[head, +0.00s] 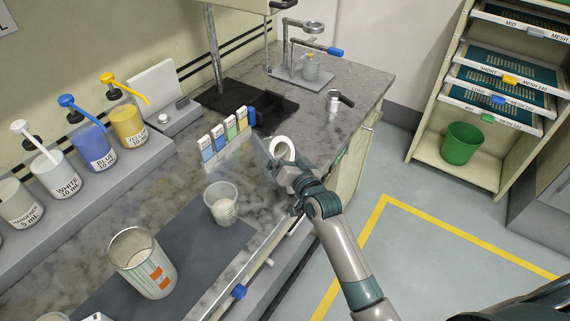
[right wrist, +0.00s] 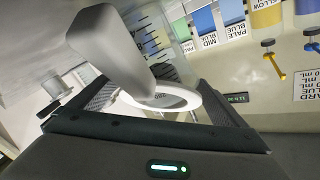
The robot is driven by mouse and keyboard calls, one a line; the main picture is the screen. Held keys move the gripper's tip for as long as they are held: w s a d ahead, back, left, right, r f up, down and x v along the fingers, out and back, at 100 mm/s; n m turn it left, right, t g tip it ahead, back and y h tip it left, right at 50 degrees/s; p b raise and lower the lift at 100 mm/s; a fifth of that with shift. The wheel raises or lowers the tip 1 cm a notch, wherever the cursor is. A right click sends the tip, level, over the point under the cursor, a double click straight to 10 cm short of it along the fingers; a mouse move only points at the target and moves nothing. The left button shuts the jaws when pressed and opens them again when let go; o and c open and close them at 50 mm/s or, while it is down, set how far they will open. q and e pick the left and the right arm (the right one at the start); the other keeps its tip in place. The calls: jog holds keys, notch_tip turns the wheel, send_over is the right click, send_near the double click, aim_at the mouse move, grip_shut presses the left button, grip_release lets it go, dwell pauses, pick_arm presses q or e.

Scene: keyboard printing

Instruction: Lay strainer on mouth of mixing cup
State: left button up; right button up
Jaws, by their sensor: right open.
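The strainer, a white ring, shows upright or tilted at the tip of my right gripper (head: 283,168) in the head view. In the right wrist view the ring (right wrist: 187,101) and its thick grey handle (right wrist: 110,50) lie between the two fingers of the gripper (right wrist: 160,100). The fingers are open; I cannot tell whether they touch it. The mixing cup, a clear graduated cup (head: 222,205), stands upright on the dark mat, left of and nearer than my right gripper. Its mouth is uncovered. My left gripper is not in view.
A large striped can (head: 142,262) stands on the dark mat (head: 200,250). Several colour cards (head: 225,133) stand behind the gripper. Pump bottles (head: 90,143) line the back left. A metal stand (head: 300,72) is at the far end.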

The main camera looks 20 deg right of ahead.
aim_at(278, 139)
jog(key=shift+w, duration=0.15)
dwell(0.3)
jog(key=c, duration=1.2)
jog(key=shift+r, duration=0.1)
jog(key=shift+c, duration=0.2)
jog(key=shift+r, duration=0.6)
notch_tip(278, 139, up, 2)
jog(key=shift+r+b, duration=0.15)
jog(key=shift+b, duration=0.4)
jog(key=s+d+r+b, duration=0.2)
jog(key=s+d+r, duration=0.2)
jog(key=d+r, duration=0.3)
jog(key=d, duration=0.3)
jog(key=shift+s+d+r+b, duration=0.15)
jog(key=shift+d+r+b, duration=0.05)
jog(key=shift+d+b, duration=0.2)
jog(key=shift+f, duration=0.1)
